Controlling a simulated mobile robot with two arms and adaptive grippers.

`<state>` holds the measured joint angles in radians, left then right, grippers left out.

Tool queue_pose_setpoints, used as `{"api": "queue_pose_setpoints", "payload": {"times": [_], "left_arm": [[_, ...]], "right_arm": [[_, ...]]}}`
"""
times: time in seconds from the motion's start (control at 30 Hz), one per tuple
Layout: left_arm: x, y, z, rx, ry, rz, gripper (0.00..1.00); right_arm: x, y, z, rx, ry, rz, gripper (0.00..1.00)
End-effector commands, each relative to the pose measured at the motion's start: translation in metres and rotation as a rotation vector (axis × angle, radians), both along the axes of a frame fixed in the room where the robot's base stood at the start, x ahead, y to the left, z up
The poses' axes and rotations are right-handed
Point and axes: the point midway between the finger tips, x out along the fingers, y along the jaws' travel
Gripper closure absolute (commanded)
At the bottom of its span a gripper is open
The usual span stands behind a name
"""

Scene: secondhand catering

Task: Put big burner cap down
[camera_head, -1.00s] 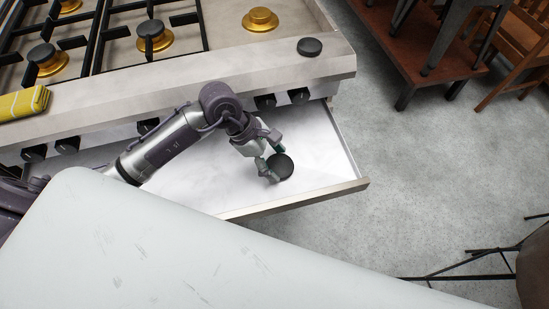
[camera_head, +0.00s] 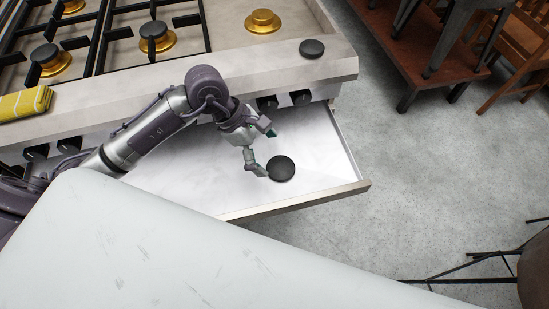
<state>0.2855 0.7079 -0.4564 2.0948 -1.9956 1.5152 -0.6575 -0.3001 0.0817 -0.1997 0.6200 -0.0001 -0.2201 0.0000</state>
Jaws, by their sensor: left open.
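A round black burner cap (camera_head: 281,168) lies in the open white drawer (camera_head: 318,150) under the stove. My left gripper (camera_head: 266,152) is open, just up and left of this cap, with one finger close to its left edge; I cannot tell whether they touch. Another black cap (camera_head: 312,48) rests on the stove's front edge at the right. A third cap (camera_head: 153,30) sits on a brass burner, and one more (camera_head: 44,53) sits on the left burner. My right gripper is not in view.
A brass burner (camera_head: 263,21) at the back right is bare. Black knobs (camera_head: 300,97) line the front above the drawer. A pale surface fills the lower left. Grey floor is open at right.

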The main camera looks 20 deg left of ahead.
Motion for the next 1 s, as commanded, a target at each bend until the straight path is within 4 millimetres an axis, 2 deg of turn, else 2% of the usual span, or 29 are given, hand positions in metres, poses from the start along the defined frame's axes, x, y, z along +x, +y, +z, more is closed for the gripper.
{"api": "queue_pose_setpoints", "payload": {"times": [0.03, 0.2, 0.4, 1.0], "left_arm": [[0.0, 0.007, 0.011, 0.005, -0.005, 0.001, 0.02], [-0.003, 0.024, 0.04, 0.005, -0.003, 0.001, 0.02], [-0.005, 0.034, 0.061, 0.0, -0.001, 0.0, 0.02], [-0.006, 0.036, 0.064, 0.0, 0.001, 0.0, 0.02]], "right_arm": [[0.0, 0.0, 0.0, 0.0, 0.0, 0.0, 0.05], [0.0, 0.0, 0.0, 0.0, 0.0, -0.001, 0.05], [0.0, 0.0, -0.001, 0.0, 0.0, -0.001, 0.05], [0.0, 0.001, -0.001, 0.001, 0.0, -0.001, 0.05]]}}
